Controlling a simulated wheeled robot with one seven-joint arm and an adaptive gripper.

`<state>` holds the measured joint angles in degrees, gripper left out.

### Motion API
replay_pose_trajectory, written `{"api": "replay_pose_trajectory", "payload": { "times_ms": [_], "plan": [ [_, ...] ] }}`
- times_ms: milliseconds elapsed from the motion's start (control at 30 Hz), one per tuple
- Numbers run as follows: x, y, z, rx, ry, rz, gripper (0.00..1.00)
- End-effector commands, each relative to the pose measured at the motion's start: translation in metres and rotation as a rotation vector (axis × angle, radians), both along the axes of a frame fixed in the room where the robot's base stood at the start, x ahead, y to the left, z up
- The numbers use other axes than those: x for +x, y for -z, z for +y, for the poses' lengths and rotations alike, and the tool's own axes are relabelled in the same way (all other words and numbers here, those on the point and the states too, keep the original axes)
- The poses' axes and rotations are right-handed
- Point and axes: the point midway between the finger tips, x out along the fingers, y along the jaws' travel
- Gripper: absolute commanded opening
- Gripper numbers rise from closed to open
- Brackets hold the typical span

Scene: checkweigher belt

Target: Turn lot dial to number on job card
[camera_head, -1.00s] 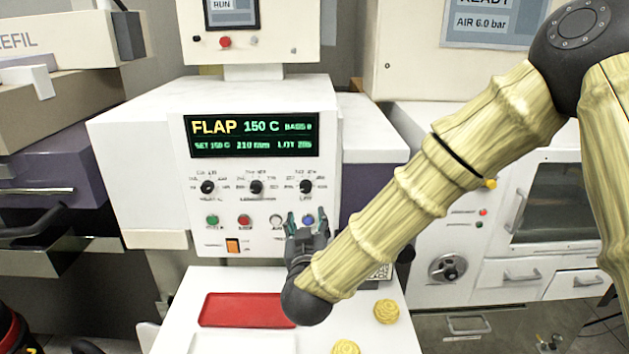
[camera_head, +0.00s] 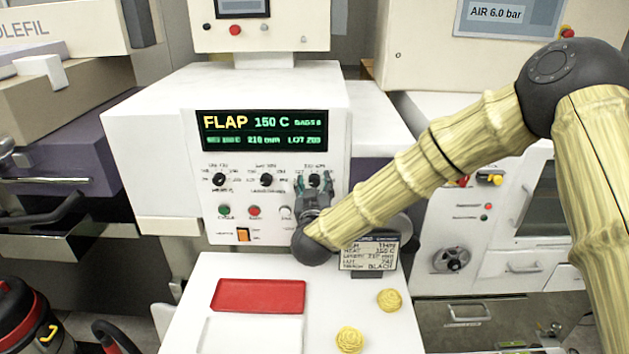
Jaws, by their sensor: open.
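The white machine's panel has a row of three black dials. The right one, the lot dial (camera_head: 314,180), sits under the end of the display (camera_head: 261,131), whose lower line ends in a blurred "LOT 203". My gripper (camera_head: 314,184) is open, with its two fingers on either side of this dial. I cannot tell whether they touch it. The job card (camera_head: 368,253) stands on the white table right of my wrist. It has a LOT line, but its number is too small to read surely.
The middle dial (camera_head: 266,180) and left dial (camera_head: 219,180) are close by. Below are a green button (camera_head: 224,211), a red button (camera_head: 254,211) and an orange switch (camera_head: 243,235). A red tray (camera_head: 258,296) and two yellow rosettes (camera_head: 349,340) lie on the table (camera_head: 190,325).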

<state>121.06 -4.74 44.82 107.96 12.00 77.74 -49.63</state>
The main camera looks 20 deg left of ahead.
Motion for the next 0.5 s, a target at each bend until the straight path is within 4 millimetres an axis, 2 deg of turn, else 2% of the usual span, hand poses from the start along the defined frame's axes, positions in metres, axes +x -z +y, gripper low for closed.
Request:
{"api": "replay_pose_trajectory", "payload": {
  "times_ms": [367, 500],
  "plan": [
    [0.0034, 0.0007, 0.0018, 0.0, -0.002, 0.0, 0.51],
    [0.0033, 0.0006, 0.0019, -0.001, -0.002, 0.0, 0.26]
  ]
}}
